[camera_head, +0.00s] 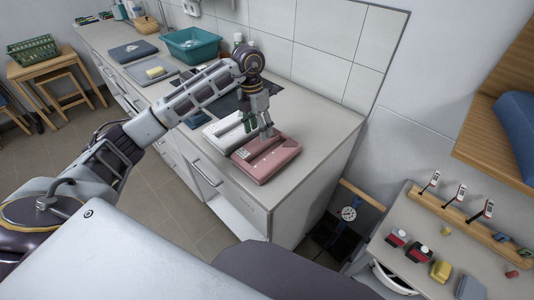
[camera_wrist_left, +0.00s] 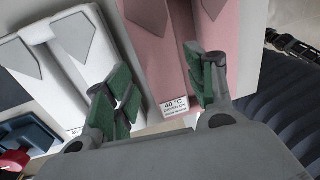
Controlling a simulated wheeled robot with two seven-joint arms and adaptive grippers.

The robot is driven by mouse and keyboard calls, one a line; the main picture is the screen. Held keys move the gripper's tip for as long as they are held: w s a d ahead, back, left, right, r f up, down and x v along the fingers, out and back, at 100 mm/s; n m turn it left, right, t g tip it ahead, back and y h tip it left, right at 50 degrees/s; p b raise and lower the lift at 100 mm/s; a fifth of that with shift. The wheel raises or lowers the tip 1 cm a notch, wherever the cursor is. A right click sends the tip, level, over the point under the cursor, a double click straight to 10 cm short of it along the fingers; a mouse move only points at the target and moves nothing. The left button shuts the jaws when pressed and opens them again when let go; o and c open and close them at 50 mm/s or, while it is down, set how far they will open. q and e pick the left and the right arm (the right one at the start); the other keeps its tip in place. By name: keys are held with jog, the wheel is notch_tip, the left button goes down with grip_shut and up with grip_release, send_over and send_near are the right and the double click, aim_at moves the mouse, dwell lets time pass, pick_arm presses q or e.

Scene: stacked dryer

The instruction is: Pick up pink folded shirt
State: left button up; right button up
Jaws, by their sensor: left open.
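The pink folded shirt (camera_head: 268,161) lies flat near the right end of the grey counter, next to a white folded shirt (camera_head: 222,133) on its left. In the left wrist view the pink shirt (camera_wrist_left: 180,50) fills the upper middle, with a small "40 °C" label on its near edge. My right gripper is not in view.
The white shirt (camera_wrist_left: 75,45) lies close on the left. Further along the counter (camera_head: 308,110) are a teal basin (camera_head: 190,44) and a dark folded cloth (camera_head: 133,51). A tiled wall stands behind. A lower table (camera_head: 400,262) with small items stands at the right.

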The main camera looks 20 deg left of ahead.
aim_at(258, 141)
pick_arm(q)
jog(key=shift+f, duration=0.15)
jog(key=shift+s+f+p, duration=0.15)
jog(key=shift+s+f, duration=0.05)
jog(key=shift+f, duration=0.55)
jog(key=shift+s+f+p, duration=0.15)
jog(key=shift+s+f, duration=0.05)
jog(key=shift+f, duration=0.55)
jog(key=shift+d+f, duration=0.15)
jog(key=shift+f, duration=0.8)
jog(key=shift+c, duration=0.2)
jog(key=c, duration=0.8)
jog(key=shift+r, duration=0.1)
jog(key=shift+r, duration=4.95)
